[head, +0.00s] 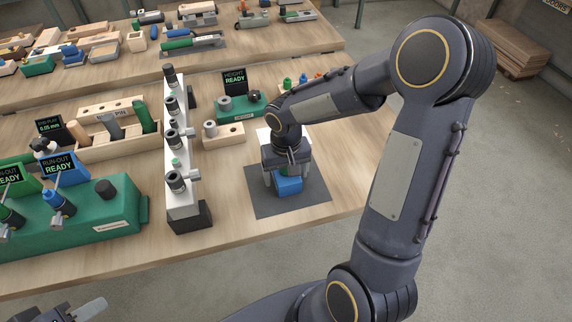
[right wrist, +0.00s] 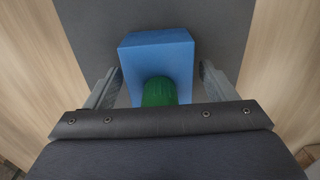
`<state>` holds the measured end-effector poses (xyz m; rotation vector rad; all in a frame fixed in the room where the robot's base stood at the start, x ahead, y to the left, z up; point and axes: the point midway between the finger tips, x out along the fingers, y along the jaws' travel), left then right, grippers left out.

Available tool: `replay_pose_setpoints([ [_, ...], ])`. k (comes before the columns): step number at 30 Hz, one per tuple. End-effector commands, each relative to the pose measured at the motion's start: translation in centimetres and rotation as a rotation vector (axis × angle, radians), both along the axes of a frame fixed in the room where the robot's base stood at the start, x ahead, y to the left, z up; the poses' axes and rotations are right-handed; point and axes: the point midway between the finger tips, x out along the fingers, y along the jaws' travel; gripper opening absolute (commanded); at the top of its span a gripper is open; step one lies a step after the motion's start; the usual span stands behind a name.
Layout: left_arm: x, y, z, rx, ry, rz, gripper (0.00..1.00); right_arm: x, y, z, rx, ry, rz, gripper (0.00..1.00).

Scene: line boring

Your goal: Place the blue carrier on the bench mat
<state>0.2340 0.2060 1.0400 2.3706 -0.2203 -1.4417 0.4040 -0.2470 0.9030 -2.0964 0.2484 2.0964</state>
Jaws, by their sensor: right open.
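The blue carrier (head: 289,186) appears to rest on the dark grey bench mat (head: 262,202) near the bench's front edge. In the right wrist view the blue carrier (right wrist: 157,55) has a green round part (right wrist: 159,91) on its near side, with the mat (right wrist: 95,25) behind it. My right gripper (head: 285,179) is right above and around the carrier. In the right wrist view its open fingers (right wrist: 161,84) stand on either side of the carrier, with a gap at each side. My left gripper (head: 82,311) shows only partly at the bottom left edge.
A white upright rack with dark tool holders (head: 178,195) stands left of the mat. Green run-out stations (head: 95,220) are further left. A wooden block with a grey ring (head: 225,138) and the height station (head: 240,105) are behind. Bare bench lies right of the mat.

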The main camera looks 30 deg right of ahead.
Motion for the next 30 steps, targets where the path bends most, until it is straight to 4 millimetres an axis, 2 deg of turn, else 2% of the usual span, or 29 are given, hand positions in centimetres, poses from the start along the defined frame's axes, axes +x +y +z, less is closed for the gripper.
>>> replay_pose_setpoints([
  [5, 0.0, 0.0, 0.2, 0.000, 0.000, 0.000, 0.36, 0.1, 0.0, 2.5, -0.001, -0.005, 0.000, 0.78],
  [15, 0.0, 0.0, 0.3, 0.000, 0.000, 0.000, 0.36, 0.0, 0.0, 9.6, 0.001, -0.004, 0.000, 0.78],
  [22, 0.0, 0.0, 0.3, 0.000, 0.000, 0.000, 0.36, -0.1, 0.0, 12.0, 0.002, -0.005, 0.001, 0.78],
  [26, 0.0, 0.0, 0.3, 0.000, 0.000, 0.000, 0.36, -2.3, -0.1, 13.4, 0.035, -0.048, 0.009, 0.78],
  [30, 0.0, 0.0, 0.3, 0.000, 0.000, 0.000, 0.36, -7.2, 0.4, 14.9, 0.116, -0.163, 0.033, 0.78],
])
